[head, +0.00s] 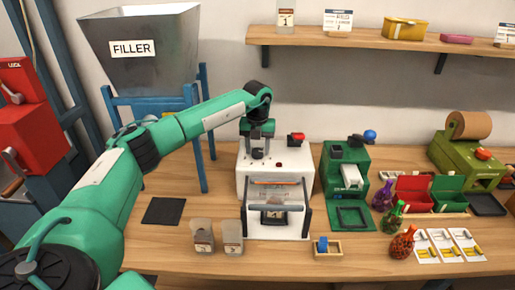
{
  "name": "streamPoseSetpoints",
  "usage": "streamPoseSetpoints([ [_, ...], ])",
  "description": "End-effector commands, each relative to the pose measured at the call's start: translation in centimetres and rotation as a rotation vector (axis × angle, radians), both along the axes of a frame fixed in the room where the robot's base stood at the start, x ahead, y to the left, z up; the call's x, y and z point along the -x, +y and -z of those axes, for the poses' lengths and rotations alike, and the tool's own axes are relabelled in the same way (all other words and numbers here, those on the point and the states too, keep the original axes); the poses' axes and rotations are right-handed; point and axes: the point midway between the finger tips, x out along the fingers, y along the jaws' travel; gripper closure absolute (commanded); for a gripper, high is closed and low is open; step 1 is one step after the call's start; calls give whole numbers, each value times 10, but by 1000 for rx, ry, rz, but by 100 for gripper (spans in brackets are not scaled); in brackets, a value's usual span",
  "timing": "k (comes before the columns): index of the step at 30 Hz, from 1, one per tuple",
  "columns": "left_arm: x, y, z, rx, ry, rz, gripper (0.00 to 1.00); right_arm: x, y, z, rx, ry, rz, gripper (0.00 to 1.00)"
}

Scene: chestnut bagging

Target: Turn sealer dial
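The white sealer (247,180) stands on the table at the middle. A bag with a label (275,192) is at its front opening. On its top are a red knob (297,137) at the back right and a small dark red button (279,164) on the face. My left gripper (258,154) points down over the sealer's upper left face, left of the red knob. The dial is not clearly visible; the gripper may hide it. Whether the fingers touch anything or are closed is too small to tell. My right gripper is not in view.
A green machine (333,184) stands close to the sealer's right. A wooden tray (327,252) is in front. The filler (140,60) stands back left. A shelf (350,38) hangs above.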

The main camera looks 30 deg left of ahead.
Motion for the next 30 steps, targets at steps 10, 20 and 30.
streamPoseSetpoints([
  [10,1,0,1,0,3,1,41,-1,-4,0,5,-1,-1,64],
  [20,0,0,-46,-1,-2,1,41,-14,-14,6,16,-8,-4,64],
  [30,0,0,-117,0,0,2,41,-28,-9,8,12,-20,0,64],
])
